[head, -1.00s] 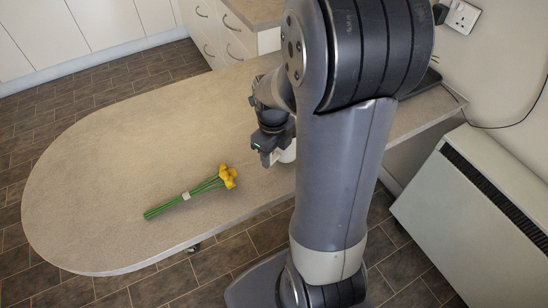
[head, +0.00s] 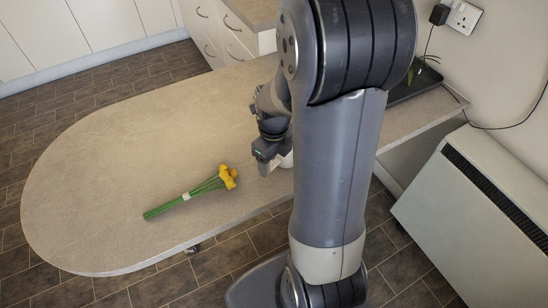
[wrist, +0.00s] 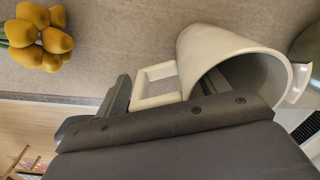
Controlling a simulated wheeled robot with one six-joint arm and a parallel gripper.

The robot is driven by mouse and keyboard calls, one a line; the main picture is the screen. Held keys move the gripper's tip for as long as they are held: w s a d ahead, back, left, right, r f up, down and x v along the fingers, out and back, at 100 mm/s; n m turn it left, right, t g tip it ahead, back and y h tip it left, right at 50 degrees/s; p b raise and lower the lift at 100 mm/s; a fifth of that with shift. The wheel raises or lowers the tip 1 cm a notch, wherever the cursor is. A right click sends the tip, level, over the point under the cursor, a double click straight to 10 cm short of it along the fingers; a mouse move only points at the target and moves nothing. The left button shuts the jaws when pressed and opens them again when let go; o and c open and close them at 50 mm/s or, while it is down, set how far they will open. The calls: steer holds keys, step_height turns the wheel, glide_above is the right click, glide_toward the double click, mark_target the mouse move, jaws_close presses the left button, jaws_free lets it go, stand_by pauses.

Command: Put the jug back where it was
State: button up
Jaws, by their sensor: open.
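The white jug (wrist: 222,48) stands on the table, close to my gripper in the wrist view. Its square handle (wrist: 158,84) points left there, and the fingers overlap the handle and the jug's near side. In the head view only a small white piece of the jug (head: 287,160) shows; my arm hides the rest. My gripper (head: 268,163) is low over the table at the jug and also shows in the wrist view (wrist: 165,95). The jaws are open; whether a finger touches the jug I cannot tell.
A bunch of yellow flowers (head: 190,193) with green stems lies on the rounded table (head: 110,150), left of my gripper. A black tray (head: 415,84) is at the table's right end by the wall. A white heater (head: 480,200) stands at the right. The table's left half is mostly clear.

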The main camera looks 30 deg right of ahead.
steer(key=shift+r, duration=0.1)
step_height(320, 180, up, 12)
steer(key=shift+a+r+p, duration=0.1)
steer(key=shift+p, duration=0.7)
stand_by(1.0)
